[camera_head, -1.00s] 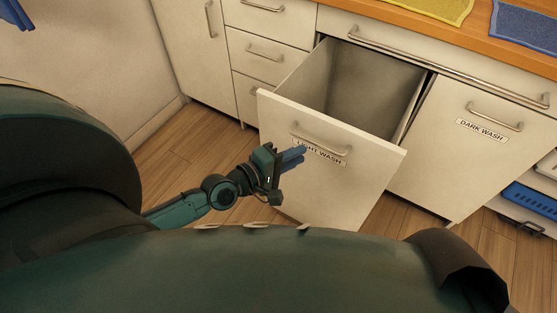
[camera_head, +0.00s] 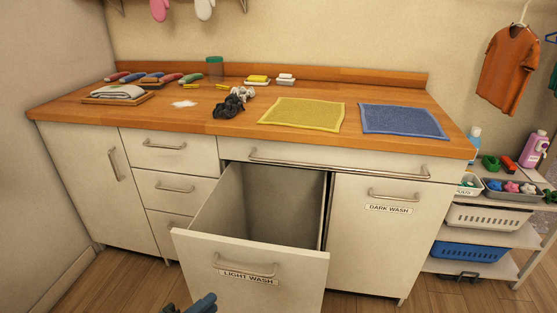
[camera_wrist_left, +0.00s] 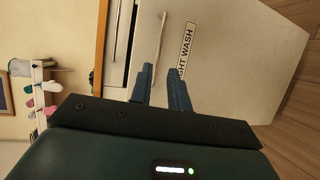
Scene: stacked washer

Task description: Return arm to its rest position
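My left gripper (camera_head: 200,303) shows only as blue fingertips at the bottom edge of the head view, in front of the LIGHT WASH drawer. In the left wrist view its two fingers (camera_wrist_left: 162,80) stand apart with nothing between them. The LIGHT WASH drawer (camera_head: 300,275) is pulled open, and the inside that shows is empty. Its bar handle (camera_head: 245,267) is beyond the fingertips, and I see no grip on it. My left arm is below the head picture. My right gripper is in neither view.
The wooden counter (camera_head: 190,122) holds a yellow mat (camera_head: 302,114), a blue mat (camera_head: 403,121) and dark and light crumpled cloths. The DARK WASH front (camera_head: 380,245) is closed. A shelf rack with a blue basket (camera_head: 468,252) stands at the right. Floor shows at lower left.

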